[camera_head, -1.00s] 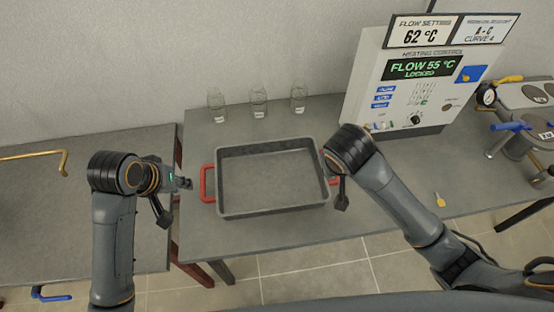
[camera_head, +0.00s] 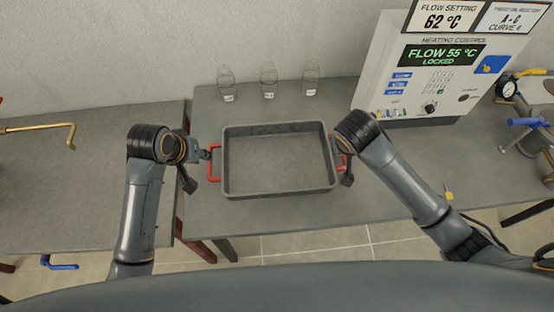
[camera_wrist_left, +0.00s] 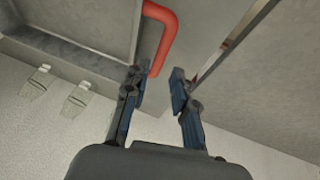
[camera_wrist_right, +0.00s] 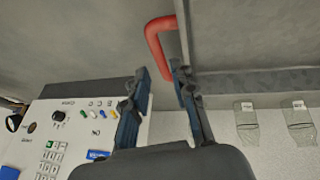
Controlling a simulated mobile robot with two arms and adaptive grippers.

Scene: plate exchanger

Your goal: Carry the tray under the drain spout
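The grey rectangular tray (camera_head: 280,193) lies on the grey table, empty, with a red handle at each end. My left gripper (camera_head: 207,154) is open at the left handle (camera_head: 213,172); in the left wrist view the handle (camera_wrist_left: 163,40) lies just ahead of the open fingers (camera_wrist_left: 157,85), nearer one finger. My right gripper (camera_wrist_right: 160,80) is open at the right handle (camera_wrist_right: 158,45), which reaches toward the gap between its fingers. In the head view, my right wrist partly hides that handle. A bent brass spout (camera_head: 40,126) shows at far left, over another table.
Several glass jars (camera_head: 268,80) stand behind the tray. A heating control panel (camera_head: 435,75) stands at back right. A yellow tag (camera_head: 448,195) lies near the table's right front. A gap separates this table from the left table (camera_head: 80,190), which has a blue-handled valve (camera_head: 58,264) below its edge.

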